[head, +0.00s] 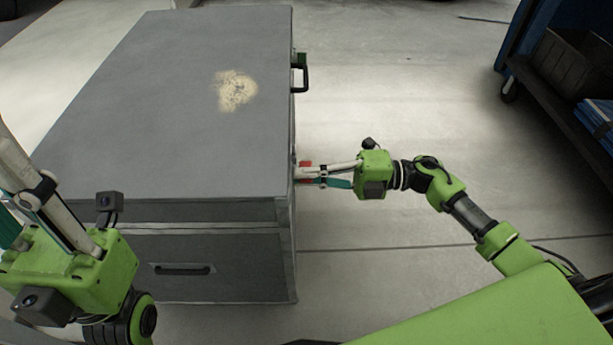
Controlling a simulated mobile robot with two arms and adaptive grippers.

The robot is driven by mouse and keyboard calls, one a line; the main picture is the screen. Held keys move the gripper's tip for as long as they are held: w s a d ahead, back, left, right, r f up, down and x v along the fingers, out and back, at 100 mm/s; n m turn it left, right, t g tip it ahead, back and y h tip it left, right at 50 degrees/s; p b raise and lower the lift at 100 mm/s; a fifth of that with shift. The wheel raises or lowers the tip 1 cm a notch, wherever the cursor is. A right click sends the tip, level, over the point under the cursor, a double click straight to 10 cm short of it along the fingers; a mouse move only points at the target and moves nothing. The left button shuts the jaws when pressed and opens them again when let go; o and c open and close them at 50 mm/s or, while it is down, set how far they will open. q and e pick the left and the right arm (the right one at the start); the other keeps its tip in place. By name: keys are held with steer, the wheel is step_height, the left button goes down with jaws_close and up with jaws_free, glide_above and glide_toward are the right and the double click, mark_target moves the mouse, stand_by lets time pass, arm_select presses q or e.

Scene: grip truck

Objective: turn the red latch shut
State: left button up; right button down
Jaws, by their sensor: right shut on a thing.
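The red latch (306,163) is on the right side of a large grey case (170,95), partly hidden behind my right gripper's fingers. My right gripper (302,175) reaches in from the right and is shut on the red latch at the case's side. How far the latch is turned cannot be told. My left gripper (15,165) is at the lower left, its fingers pointing up and left near the case's front left corner. Its fingertips are cut off by the frame edge, so its opening does not show.
The grey case has a black handle (301,73) farther back on its right side and a recessed front handle (182,269). A blue wheeled cart (525,82) with dark bins stands at the upper right. The concrete floor between case and cart is clear.

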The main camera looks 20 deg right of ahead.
steer(key=shift+f+n, duration=0.15)
steer(key=shift+n, duration=0.25)
steer(key=c, duration=2.2)
jaws_free()
steer(key=shift+d, duration=0.1)
steer(key=v, duration=1.2)
